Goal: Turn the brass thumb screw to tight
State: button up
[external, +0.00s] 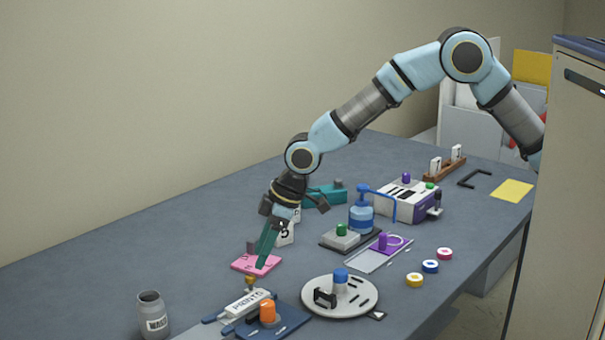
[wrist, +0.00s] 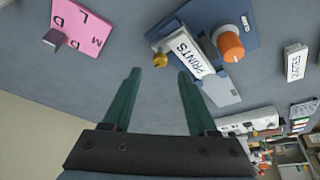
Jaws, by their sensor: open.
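The brass thumb screw (wrist: 160,61) is a small gold knob at the end of the white block marked PRINTS (wrist: 180,50). In the external view the screw (external: 250,284) stands at the back of that block (external: 247,302), near the front of the bench. My gripper (wrist: 159,73) is open with nothing between its green fingers. In the wrist view the screw lies just beyond and between the fingertips, apart from them. Any tightness marking is too small to read.
The pink lettered plate (external: 243,264) with a dark knob lies behind the screw. A blue plate (external: 284,322) with an orange knob (external: 267,311) sits beside the block. A round white plate (external: 352,305) stands to the right, and a grey WASTE jar (external: 152,314) to the left.

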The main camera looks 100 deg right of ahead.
aim_at(253, 273)
jog(key=shift+p+x, duration=0.5)
jog(key=shift+x, duration=1.9)
grip_shut()
